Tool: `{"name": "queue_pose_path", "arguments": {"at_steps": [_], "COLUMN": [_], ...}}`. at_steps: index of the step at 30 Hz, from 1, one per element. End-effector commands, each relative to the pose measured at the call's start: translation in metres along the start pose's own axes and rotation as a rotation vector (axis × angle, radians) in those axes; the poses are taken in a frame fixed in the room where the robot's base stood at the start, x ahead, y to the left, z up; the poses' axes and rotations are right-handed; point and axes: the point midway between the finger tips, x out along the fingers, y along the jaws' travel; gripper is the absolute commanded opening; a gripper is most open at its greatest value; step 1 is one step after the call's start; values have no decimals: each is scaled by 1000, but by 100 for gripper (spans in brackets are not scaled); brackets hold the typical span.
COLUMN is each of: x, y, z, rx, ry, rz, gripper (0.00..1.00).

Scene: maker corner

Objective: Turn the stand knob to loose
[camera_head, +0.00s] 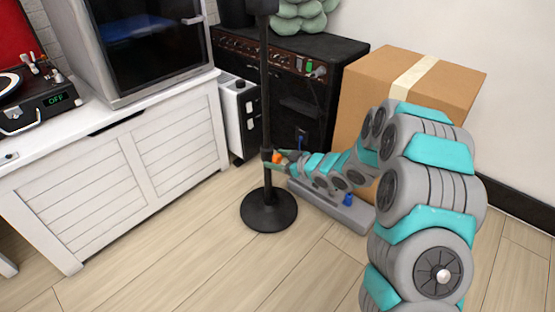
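A black stand with a thin upright pole (265,90) and a round base (269,211) stands on the floor near the middle of the view. A small orange knob (280,157) sits on the right side of the pole's dark collar, low on the stand. My gripper (280,160) reaches in from the right, with its fingertips beside the orange knob. The knob shows between or just behind the fingers. The fingers are too small here to tell whether they touch or grip it. Any marking for loose or tight is not visible.
A black amplifier (309,105) and a cardboard box (380,75) stand behind my arm. A grey pedal-like bar (345,211) with a blue knob lies right of the stand base. A white cabinet (165,150) fills the left. The front floor (200,265) is clear.

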Motion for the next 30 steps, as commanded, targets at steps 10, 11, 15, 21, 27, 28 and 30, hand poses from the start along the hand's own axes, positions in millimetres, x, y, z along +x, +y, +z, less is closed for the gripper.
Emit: {"name": "queue_pose_path", "arguments": {"at_steps": [10, 11, 15, 21, 27, 28, 30], "x": [-4, -7, -27, -58, -76, -77, -78], "y": [1, 1, 2, 2, 0, 0, 0], "z": [0, 0, -1, -1, 0, 1, 1], "rx": [1, 1, 3, 1, 1, 1, 1], "ry": [0, -1, -2, 0, -1, -2, -2], "rz": [1, 2, 4, 3, 0, 0, 0], "gripper": [77, 77, 77, 77, 77, 77, 77]}}
